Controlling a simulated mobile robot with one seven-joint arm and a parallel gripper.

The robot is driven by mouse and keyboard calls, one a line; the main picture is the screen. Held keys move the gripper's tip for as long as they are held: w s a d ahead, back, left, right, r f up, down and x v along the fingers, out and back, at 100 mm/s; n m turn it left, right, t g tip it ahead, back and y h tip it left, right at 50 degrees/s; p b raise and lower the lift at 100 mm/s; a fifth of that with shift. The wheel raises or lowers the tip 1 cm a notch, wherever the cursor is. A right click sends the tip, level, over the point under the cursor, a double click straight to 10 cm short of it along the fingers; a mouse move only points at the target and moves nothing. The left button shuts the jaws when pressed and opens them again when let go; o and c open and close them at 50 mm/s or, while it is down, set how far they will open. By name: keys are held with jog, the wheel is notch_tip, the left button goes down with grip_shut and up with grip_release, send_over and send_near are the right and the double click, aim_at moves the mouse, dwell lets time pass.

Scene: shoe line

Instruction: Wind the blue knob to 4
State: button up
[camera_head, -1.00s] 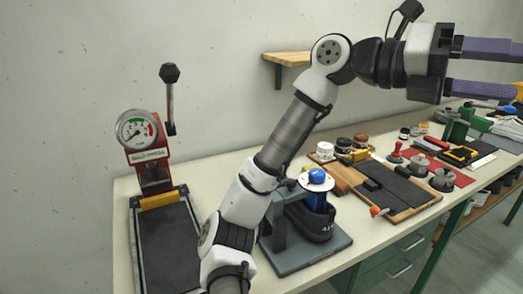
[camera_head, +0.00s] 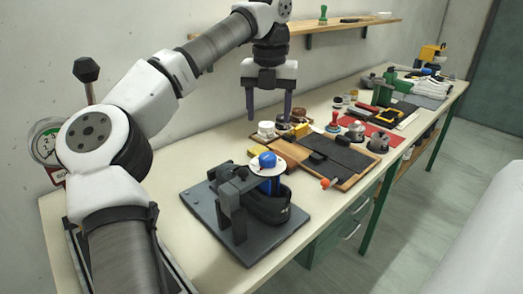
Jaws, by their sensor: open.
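The blue knob (camera_head: 267,160) sits on top of a white round dial plate (camera_head: 256,169) on the dark shoe-stretching fixture (camera_head: 243,222). A blue column stands under the dial, and a black shoe (camera_head: 268,205) is at its foot. The dial's marks are too small to read. My gripper (camera_head: 269,112) hangs with its two purple fingers pointing down, open and empty. In the picture it is above and behind the knob, apart from it.
Metal pots (camera_head: 378,141) stand on a red mat. A wall shelf (camera_head: 330,27) runs behind. A gauge press (camera_head: 46,143) is partly hidden by my arm.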

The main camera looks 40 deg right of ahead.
aim_at(268, 156)
notch_tip(268, 156, down, 11)
jog(key=shift+f+p, duration=0.1)
jog(key=shift+p, duration=0.75)
jog(key=c, duration=1)
